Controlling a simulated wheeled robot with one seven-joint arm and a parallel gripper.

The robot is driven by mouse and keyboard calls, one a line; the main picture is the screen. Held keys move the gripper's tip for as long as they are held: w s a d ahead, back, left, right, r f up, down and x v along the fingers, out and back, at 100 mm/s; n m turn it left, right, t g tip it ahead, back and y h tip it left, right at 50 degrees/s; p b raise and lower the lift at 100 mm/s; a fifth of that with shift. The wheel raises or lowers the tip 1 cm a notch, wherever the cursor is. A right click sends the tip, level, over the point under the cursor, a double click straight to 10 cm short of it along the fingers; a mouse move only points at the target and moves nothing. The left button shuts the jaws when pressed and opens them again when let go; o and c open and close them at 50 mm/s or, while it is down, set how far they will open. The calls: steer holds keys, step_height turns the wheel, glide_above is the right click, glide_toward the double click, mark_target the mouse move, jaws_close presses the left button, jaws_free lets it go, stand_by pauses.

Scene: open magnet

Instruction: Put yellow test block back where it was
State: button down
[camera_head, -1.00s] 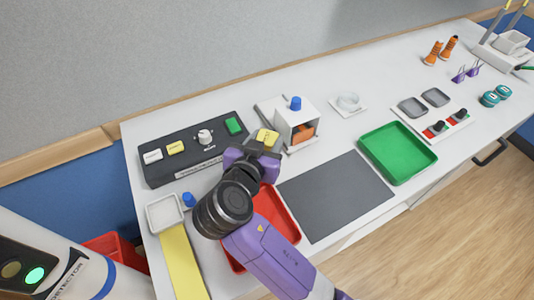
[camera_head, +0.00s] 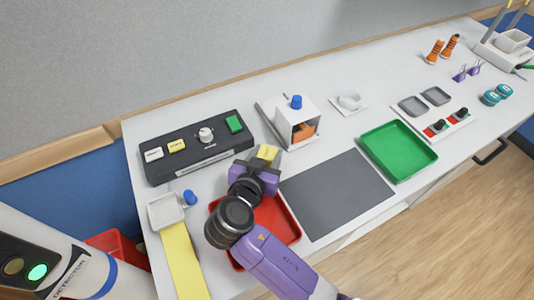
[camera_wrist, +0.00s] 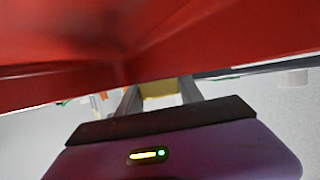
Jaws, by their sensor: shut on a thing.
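My gripper (camera_head: 265,158) is shut on the yellow test block (camera_head: 267,152), just behind the red tray (camera_head: 290,222) and left of the white box. In the wrist view the block (camera_wrist: 157,88) shows between the two fingers, partly hidden by the gripper body. Whether the block touches the table cannot be told. The black panel (camera_head: 200,160) at the back left carries a white block, another yellow piece (camera_head: 176,146), a knob and a green block.
A white box with a blue knob (camera_head: 296,102) stands close behind and right of my gripper. A dark grey mat (camera_head: 337,195) and a green tray (camera_head: 398,150) lie to the right. A small white tray (camera_head: 165,211) and yellow strip (camera_head: 182,265) are at left.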

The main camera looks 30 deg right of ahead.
steer(key=c, duration=0.8)
jaws_free()
steer(key=shift+o, duration=0.2)
steer(key=shift+r+p, duration=0.2)
steer(key=shift+p, duration=0.1)
steer(key=b+v, duration=0.2)
steer(key=v, duration=1)
